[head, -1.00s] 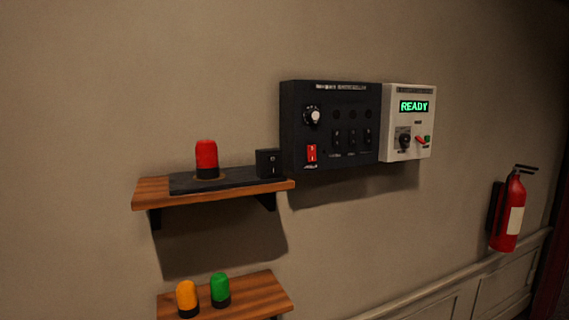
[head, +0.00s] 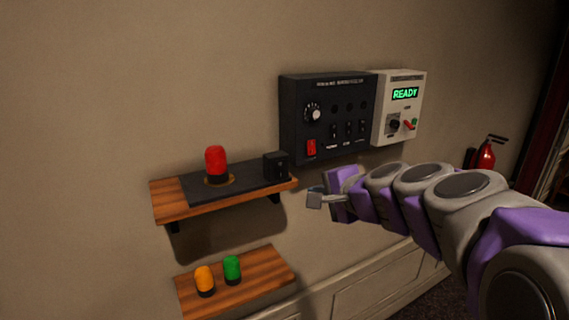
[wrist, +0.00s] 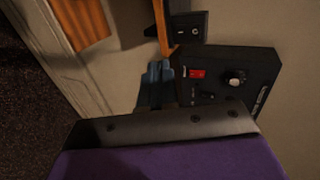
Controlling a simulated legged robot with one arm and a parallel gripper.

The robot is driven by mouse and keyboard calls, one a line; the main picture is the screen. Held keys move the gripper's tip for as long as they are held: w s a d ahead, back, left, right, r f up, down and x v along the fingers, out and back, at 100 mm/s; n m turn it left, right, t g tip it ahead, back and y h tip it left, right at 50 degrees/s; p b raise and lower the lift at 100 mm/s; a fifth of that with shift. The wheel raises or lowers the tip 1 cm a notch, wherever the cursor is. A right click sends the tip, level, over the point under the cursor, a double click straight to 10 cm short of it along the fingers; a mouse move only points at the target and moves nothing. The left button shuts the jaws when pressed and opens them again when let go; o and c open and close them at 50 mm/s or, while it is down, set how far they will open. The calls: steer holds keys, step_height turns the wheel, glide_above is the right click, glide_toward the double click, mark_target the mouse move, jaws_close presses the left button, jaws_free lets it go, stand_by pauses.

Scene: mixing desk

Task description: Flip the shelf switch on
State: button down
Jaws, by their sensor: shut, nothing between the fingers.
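The shelf switch is a small black box (head: 276,166) at the right end of the black base on the upper wooden shelf (head: 165,205). In the wrist view the switch box (wrist: 189,27) shows a dark rocker with small white marks; I cannot tell which way it is tipped. A red beacon (head: 215,162) stands at the left on the same base. My gripper (head: 314,200) is shut and empty, in front of the wall, to the right of the switch and a little lower in the head view. In the wrist view the fingers (wrist: 158,75) are together, below the switch box.
A black control panel (head: 325,98) with a red switch and a white box (head: 404,110) reading READY hang to the right. A lower shelf (head: 265,265) holds an orange beacon (head: 204,280) and a green beacon (head: 232,268). A fire extinguisher (head: 486,155) is at far right.

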steer(key=r, duration=0.1)
steer(key=p, duration=0.2)
glide_toward(281, 176)
steer(key=s+f+x, duration=0.1)
steer(key=x, duration=0.4)
steer(key=shift+w+a+t, duration=0.15)
steer(key=shift+w+t, duration=0.15)
steer(key=shift+w, duration=0.7)
steer(key=shift+w+a+f, duration=0.1)
steer(key=shift+a, duration=0.35)
steer(key=shift+d, duration=0.15)
